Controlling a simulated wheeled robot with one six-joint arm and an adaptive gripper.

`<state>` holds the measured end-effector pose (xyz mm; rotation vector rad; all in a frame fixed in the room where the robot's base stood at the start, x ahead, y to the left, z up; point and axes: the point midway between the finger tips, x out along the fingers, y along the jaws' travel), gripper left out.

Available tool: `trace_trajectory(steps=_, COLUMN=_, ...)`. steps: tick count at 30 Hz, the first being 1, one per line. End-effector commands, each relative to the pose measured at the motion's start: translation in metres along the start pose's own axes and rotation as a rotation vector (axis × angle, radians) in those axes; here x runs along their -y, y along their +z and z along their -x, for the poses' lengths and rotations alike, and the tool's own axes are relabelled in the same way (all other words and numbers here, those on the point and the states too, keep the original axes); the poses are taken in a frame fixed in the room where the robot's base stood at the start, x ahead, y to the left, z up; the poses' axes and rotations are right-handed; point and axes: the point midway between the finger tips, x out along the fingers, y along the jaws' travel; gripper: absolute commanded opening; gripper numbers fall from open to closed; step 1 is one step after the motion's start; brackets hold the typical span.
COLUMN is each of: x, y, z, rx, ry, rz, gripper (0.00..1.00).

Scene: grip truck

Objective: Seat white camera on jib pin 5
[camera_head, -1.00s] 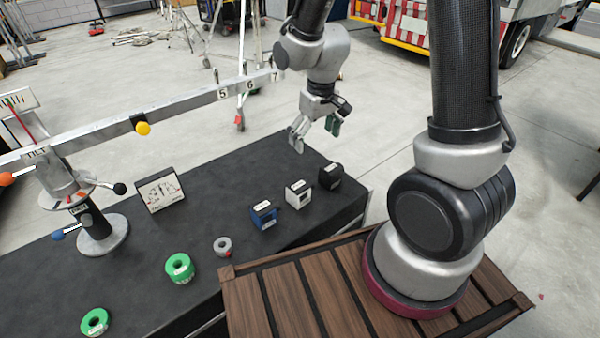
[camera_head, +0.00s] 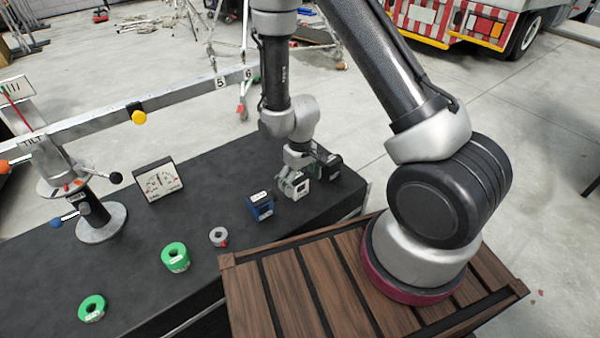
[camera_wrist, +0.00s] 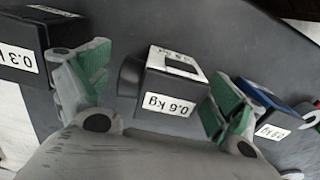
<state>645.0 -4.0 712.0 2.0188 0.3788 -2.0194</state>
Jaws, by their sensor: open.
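The white camera (camera_head: 298,187) stands on the black table between the black and blue cameras. In the wrist view the white camera (camera_wrist: 172,80), labelled 0.6 Kg, lies between the green-padded fingers of my gripper (camera_wrist: 155,88). My gripper (camera_head: 297,178) is open and low over it; a gap shows on the left side, and I cannot tell if the right finger touches. The jib (camera_head: 100,122) is a long grey beam on a stand at the left. Numbers 5 and 6 show on its right part; my arm hides the beam's far end, and the pin itself is not clear.
The blue camera (camera_head: 261,206) and black camera (camera_head: 328,167) stand close on either side of my gripper. A grey ring (camera_head: 219,236), green rings (camera_head: 175,257) and a sign card (camera_head: 160,179) are on the table. A slatted wooden platform (camera_head: 300,290) is in front.

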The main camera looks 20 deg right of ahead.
Motion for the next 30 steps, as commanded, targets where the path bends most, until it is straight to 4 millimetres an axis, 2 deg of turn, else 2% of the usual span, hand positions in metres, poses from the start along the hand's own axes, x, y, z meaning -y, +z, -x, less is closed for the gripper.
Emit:
trace_trajectory(steps=8, x=0.0000, y=0.0000, z=-0.0027, rx=0.000, ry=0.000, rz=0.000, gripper=0.94)
trace_trajectory(steps=11, x=0.0000, y=0.0000, z=-0.0026, rx=0.000, ry=0.000, rz=0.000, gripper=0.79)
trace_trajectory(steps=20, x=0.0000, y=0.0001, z=-0.0025, rx=0.000, ry=0.000, rz=0.000, gripper=0.25)
trace_trajectory(steps=21, x=0.0000, y=0.0000, z=-0.0024, rx=0.000, ry=0.000, rz=0.000, gripper=0.63)
trace_trajectory(steps=24, x=0.0000, y=0.0000, z=-0.0024, rx=0.000, ry=0.000, rz=0.000, gripper=0.47)
trace_trajectory(steps=30, x=0.0000, y=0.0000, z=-0.0024, rx=0.000, ry=0.000, rz=0.000, gripper=0.47)
